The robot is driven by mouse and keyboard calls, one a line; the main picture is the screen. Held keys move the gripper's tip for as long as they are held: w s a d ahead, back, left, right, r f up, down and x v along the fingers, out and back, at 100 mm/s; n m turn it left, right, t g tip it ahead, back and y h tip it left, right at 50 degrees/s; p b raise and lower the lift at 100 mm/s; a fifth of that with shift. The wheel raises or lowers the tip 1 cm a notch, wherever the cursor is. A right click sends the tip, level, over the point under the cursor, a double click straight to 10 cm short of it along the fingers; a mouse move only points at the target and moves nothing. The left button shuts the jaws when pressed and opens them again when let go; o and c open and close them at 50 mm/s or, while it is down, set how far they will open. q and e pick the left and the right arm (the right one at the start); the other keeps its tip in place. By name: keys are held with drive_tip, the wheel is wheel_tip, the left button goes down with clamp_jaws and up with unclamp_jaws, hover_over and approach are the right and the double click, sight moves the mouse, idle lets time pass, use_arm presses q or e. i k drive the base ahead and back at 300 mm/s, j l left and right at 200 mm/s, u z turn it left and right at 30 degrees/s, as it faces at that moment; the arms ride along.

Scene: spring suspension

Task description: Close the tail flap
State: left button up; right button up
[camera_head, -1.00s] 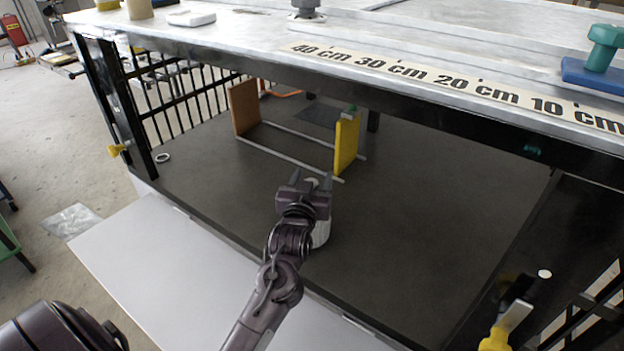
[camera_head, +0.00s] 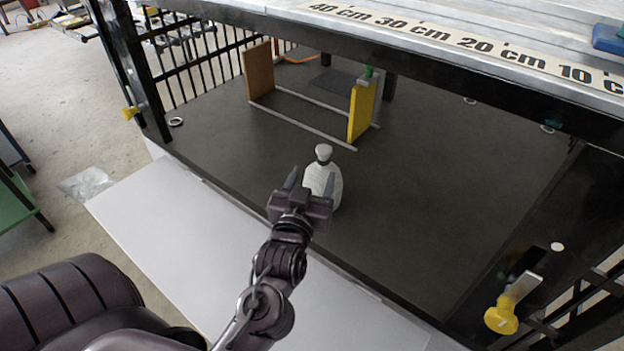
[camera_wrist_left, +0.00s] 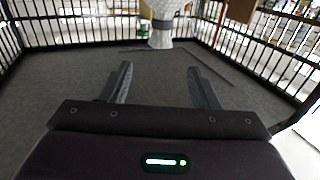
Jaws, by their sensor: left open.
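The tail flap (camera_head: 215,240) is a pale panel along the near edge of the caged bed. It is folded down and open, reaching out toward me. My left gripper (camera_head: 310,184) is open and empty, above the bed's near edge beside the flap, pointing into the bed. Its two fingers show apart in the left wrist view (camera_wrist_left: 160,84). A white ribbed bottle (camera_head: 324,183) stands upright on the dark bed floor just beyond the fingers. It also shows in the left wrist view (camera_wrist_left: 161,28). My arm hides part of the flap. My right gripper is not in view.
Yellow-handled latches sit on the left post (camera_head: 130,113) and at the right (camera_head: 502,316). A rack with an orange-brown board (camera_head: 258,70) and a yellow board (camera_head: 361,110) stands in the bed. A ruler-marked top (camera_head: 440,31) overhangs it. The floor left of the flap is mostly clear.

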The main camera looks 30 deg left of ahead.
sight(198, 248)
drive_tip(key=k+l, duration=0.25)
drive_tip(key=k, duration=0.25)
drive_tip(key=k+l, duration=0.2)
drive_tip(key=k, duration=0.25)
drive_tip(key=k+l, duration=0.25)
drive_tip(key=k, duration=0.25)
